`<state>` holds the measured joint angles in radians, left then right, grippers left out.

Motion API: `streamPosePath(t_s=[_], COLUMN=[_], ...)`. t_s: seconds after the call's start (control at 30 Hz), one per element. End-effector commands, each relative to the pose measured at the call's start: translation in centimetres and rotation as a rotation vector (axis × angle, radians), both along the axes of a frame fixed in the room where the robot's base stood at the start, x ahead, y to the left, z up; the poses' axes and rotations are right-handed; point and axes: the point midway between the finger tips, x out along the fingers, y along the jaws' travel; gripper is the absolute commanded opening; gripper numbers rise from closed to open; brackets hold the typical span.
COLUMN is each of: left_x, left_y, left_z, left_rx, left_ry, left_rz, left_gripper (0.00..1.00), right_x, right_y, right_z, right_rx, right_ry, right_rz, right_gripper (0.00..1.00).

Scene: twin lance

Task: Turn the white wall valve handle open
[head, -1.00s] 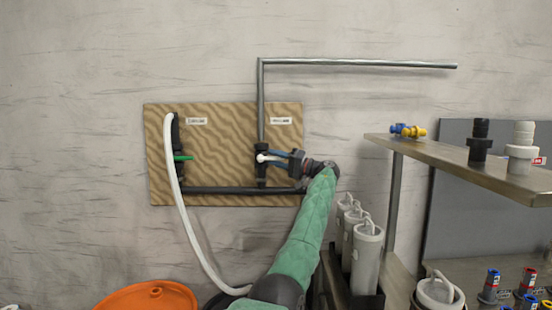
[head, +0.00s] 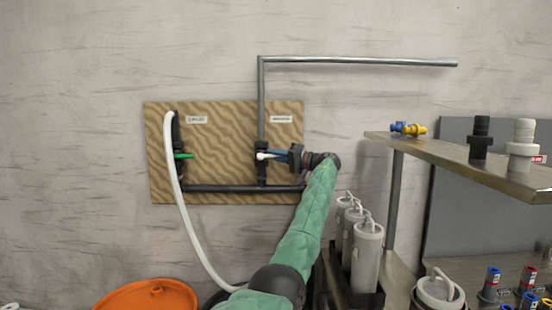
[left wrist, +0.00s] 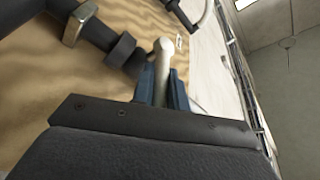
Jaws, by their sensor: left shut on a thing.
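The white valve handle (head: 264,156) sits on the dark valve body (head: 261,166) on the vertical pipe at the right of the wooden wall board. It points right, into my left gripper (head: 276,156). In the left wrist view the white handle (left wrist: 162,72) has a round knob end and lies between the two blue fingers of my left gripper (left wrist: 162,88), which is shut on it. The dark valve body (left wrist: 122,50) is beside the knob. My right gripper is not in view.
A green handle (head: 184,156) and white hose (head: 188,222) are on the board's left. A metal shelf (head: 450,160) with fittings is at the right, grey canisters (head: 367,245) below it. An orange drum (head: 148,297) is at the bottom left.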

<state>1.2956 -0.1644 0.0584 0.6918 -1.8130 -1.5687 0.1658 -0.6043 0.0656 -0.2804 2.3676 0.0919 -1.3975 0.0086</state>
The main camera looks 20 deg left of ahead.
Motion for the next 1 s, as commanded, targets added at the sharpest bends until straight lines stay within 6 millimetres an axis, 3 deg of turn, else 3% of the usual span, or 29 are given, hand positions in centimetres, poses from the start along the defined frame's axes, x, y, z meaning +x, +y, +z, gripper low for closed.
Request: streamPosePath(t_s=[0.27, 0.6, 1.0], left_x=[0.0, -0.2, -0.3], left_y=[0.2, 0.7, 1.0], left_z=[1.3, 2.3, 2.6], left_rx=[-0.195, -0.406, -0.501], left_ry=[-0.055, -0.115, -0.142], left_rz=[0.000, 0.000, -0.001], left_gripper=[0.00, 0.00, 0.00], right_x=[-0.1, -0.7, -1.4], right_y=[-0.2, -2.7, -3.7], right_z=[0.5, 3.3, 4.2], right_rx=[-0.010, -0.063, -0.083], right_ry=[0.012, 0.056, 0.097], right_rz=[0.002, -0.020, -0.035], right_gripper=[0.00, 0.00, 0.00])
